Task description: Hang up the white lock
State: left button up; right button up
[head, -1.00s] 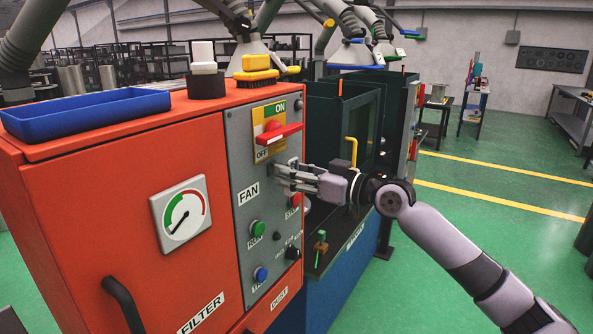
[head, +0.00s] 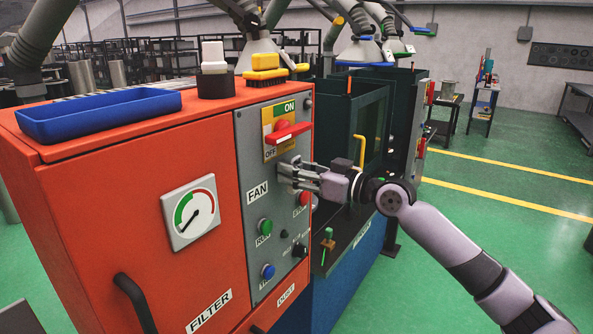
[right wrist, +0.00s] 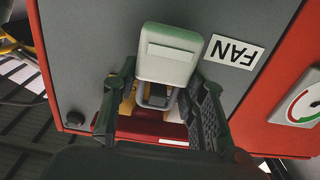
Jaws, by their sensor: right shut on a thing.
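The white lock (right wrist: 168,55) shows in the right wrist view as a pale block with a grey shackle, between the fingers of my right gripper (right wrist: 163,82). My right gripper is shut on it. In the head view this gripper (head: 284,171) is close to the grey panel, just below the red switch handle (head: 288,133) on its yellow ON/OFF plate. The fingers mostly hide the lock there. In the right wrist view the red handle (right wrist: 150,128) lies close to the shackle; I cannot tell whether the shackle passes through anything. My left gripper is not in view.
Buttons and a FAN label (head: 257,193) are on the panel. A dark machine (head: 355,130) stands right of it.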

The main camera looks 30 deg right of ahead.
jog(key=shift+w+a+f, duration=0.1)
jog(key=shift+w, duration=0.1)
jog(key=shift+w+a+f, duration=0.1)
jog(key=shift+w+f, duration=0.1)
jog(key=shift+w, duration=0.05)
dwell(0.3)
jog(key=shift+w+f+b, duration=0.15)
jog(key=shift+f+b, duration=0.05)
jog(key=shift+b, duration=0.1)
dwell(0.6)
jog(key=o, duration=1.3)
